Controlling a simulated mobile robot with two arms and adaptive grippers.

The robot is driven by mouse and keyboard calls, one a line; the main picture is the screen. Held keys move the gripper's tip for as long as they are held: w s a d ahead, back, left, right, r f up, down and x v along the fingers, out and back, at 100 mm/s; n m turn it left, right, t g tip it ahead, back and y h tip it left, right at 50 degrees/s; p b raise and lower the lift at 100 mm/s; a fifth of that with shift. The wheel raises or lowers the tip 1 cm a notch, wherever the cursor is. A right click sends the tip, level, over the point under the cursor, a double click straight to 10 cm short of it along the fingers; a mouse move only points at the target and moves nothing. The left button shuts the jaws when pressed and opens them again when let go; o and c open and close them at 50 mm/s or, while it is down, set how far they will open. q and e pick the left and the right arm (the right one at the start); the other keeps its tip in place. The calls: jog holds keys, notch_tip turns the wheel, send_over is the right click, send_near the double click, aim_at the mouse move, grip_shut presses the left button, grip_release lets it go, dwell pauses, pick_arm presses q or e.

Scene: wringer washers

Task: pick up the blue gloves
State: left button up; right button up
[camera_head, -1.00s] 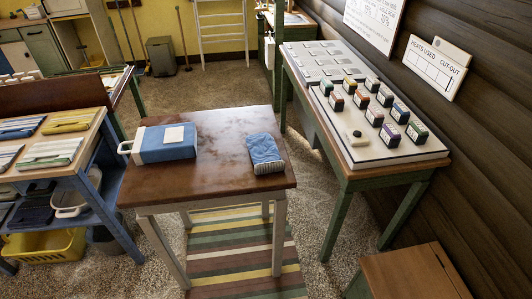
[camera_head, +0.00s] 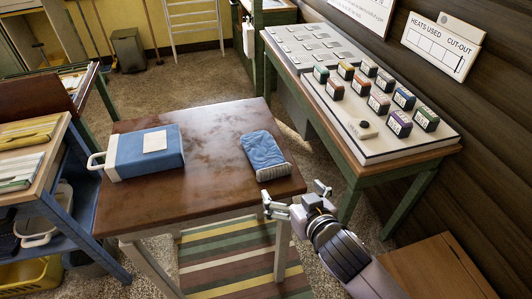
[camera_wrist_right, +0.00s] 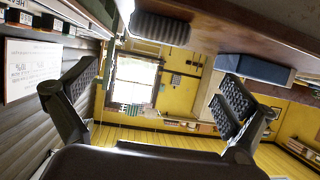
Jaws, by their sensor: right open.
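The blue gloves (camera_head: 264,152) lie as a flat folded bundle on the right side of the brown wooden table (camera_head: 205,190), their grey ribbed cuff toward the near right edge. My right gripper (camera_head: 295,193) is open and empty, just off the table's near right corner, apart from the gloves and below and right of them. In the right wrist view, the open fingers (camera_wrist_right: 160,88) frame the room, and the ribbed grey cuff of the gloves (camera_wrist_right: 160,28) shows near the top by the table edge. My left gripper is not in view.
A blue box with a white handle (camera_head: 145,152) stands on the table's left side. A green-legged bench with labelled blocks (camera_head: 380,110) stands at the right, with a wooden stool or table (camera_head: 430,265) below. Shelves (camera_head: 40,190) stand at the left. The tabletop between box and gloves is clear.

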aim_at(273, 166)
jog(key=x, duration=0.5)
jog(key=p+x, duration=0.1)
jog(key=x, duration=0.4)
jog(key=shift+w+a+r, duration=0.1)
jog(key=shift+w+a, duration=0.05)
jog(key=shift+w, duration=0.15)
jog(key=shift+x, duration=1)
jog(key=shift+p+x, duration=0.4)
jog(key=shift+x, duration=1.85)
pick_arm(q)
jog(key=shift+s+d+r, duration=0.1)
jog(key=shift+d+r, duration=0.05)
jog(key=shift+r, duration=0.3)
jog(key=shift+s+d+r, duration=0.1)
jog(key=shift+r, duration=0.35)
pick_arm(e)
jog(key=shift+c, duration=0.6)
jog(key=c, duration=0.8)
jog(key=shift+c, duration=0.3)
